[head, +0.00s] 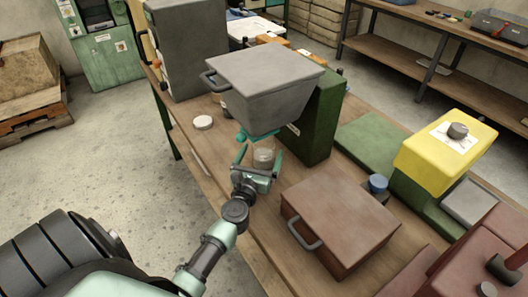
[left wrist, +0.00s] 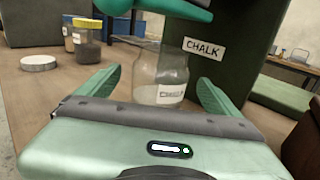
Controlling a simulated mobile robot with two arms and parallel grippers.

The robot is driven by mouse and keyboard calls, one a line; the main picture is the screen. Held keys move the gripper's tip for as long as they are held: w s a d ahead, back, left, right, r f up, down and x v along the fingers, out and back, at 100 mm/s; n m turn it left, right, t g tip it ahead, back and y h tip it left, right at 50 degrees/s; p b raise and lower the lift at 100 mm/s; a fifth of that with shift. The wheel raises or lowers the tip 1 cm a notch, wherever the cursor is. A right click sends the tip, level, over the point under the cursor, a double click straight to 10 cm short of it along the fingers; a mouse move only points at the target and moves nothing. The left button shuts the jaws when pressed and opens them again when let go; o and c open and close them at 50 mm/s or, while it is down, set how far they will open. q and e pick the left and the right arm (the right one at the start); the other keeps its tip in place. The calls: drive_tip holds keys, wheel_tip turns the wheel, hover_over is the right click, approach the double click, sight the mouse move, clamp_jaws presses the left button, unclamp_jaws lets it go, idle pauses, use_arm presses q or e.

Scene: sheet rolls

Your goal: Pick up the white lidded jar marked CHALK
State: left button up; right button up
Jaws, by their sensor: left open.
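A clear glass jar (head: 264,157) with a whitish layer in its bottom stands on the workbench under the green spout of a hopper. In the left wrist view the jar (left wrist: 160,72) has a small white label, too blurred to read surely. A sign reading CHALK (left wrist: 204,48) is on the dark green housing behind it. I see no lid on the jar; its top is partly hidden by the spout. A white round lid-like disc (head: 203,122) lies on the bench to the left. My left gripper (head: 259,162) is open, its fingers either side of the jar's lower part.
The grey hopper (head: 262,80) overhangs the jar. A brown case with a handle (head: 340,222) lies to the right, with a yellow-topped machine (head: 445,148) beyond. Other jars (left wrist: 86,45) stand behind left. The bench left of the jar is mostly clear.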

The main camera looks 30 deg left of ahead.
use_arm(q)
drive_tip(key=shift+x, duration=1.2)
drive_tip(key=shift+w, duration=0.1)
drive_tip(key=c, duration=1.8)
drive_tip(key=shift+c, duration=0.9)
use_arm(e)
drive_tip(key=shift+w+a+r, duration=0.1)
drive_tip(key=shift+w+a, duration=0.15)
drive_tip(key=shift+w, duration=0.55)
